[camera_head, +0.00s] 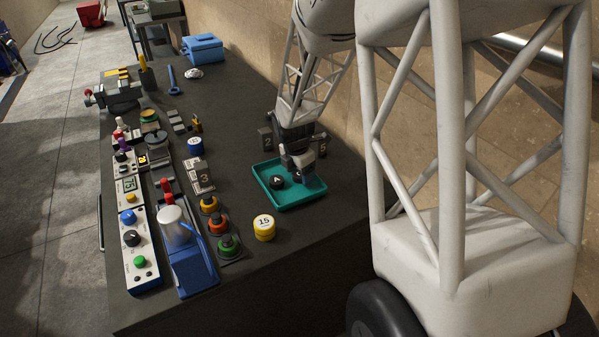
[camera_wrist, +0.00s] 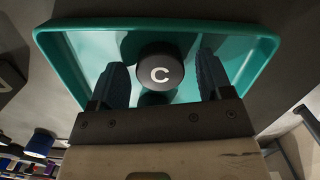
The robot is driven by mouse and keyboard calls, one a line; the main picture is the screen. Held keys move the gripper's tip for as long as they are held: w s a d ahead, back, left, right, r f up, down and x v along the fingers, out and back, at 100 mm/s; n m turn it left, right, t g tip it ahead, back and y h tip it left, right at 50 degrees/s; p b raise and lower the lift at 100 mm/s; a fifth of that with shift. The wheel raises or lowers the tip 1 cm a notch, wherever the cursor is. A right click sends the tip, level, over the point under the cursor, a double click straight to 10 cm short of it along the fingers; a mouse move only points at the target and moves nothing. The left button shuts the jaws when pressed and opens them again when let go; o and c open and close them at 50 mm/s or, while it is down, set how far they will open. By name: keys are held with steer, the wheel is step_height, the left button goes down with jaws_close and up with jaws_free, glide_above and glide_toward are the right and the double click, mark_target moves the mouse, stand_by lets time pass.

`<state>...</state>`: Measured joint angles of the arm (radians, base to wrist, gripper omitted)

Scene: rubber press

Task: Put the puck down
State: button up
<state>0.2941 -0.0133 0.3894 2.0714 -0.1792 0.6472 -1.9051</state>
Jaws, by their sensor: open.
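A black round puck marked C (camera_wrist: 160,73) sits in the teal tray (camera_wrist: 262,62) in the wrist view. My gripper (camera_wrist: 160,82) is open, with one finger on each side of this puck and a visible gap to it on both sides. In the head view my gripper (camera_head: 298,176) reaches down into the tray (camera_head: 283,207) and hides most of what is below it.
A yellow puck marked 15 (camera_head: 264,226) stands left of the tray. Button stations (camera_head: 229,245), a blue-based press (camera_head: 192,265) and a control panel (camera_head: 139,258) line the table's left side. A blue box (camera_head: 203,49) is at the back.

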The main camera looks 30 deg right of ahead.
mark_target(295, 176)
step_height(295, 176, up, 12)
steer(key=a, duration=0.1)
steer(key=shift+s+a, duration=0.15)
steer(key=shift+a, duration=0.1)
stand_by(0.4)
stand_by(0.4)
steer(key=shift+r, duration=0.1)
steer(key=s+a+r+m, duration=0.2)
steer(key=s+a+m, duration=0.4)
steer(key=s, duration=0.3)
steer(key=s+a+r+m+t, duration=0.1)
steer(key=s+a+r+m, duration=0.2)
steer(key=s+a+m, duration=0.2)
steer(key=s+a+r+m+t+y, duration=0.1)
steer(key=s+a+r+m, duration=0.2)
steer(key=s, duration=1.1)
steer(key=a+m, duration=0.3)
steer(key=m, duration=0.3)
steer(key=shift+a+r, duration=0.15)
steer(key=shift+a, duration=0.2)
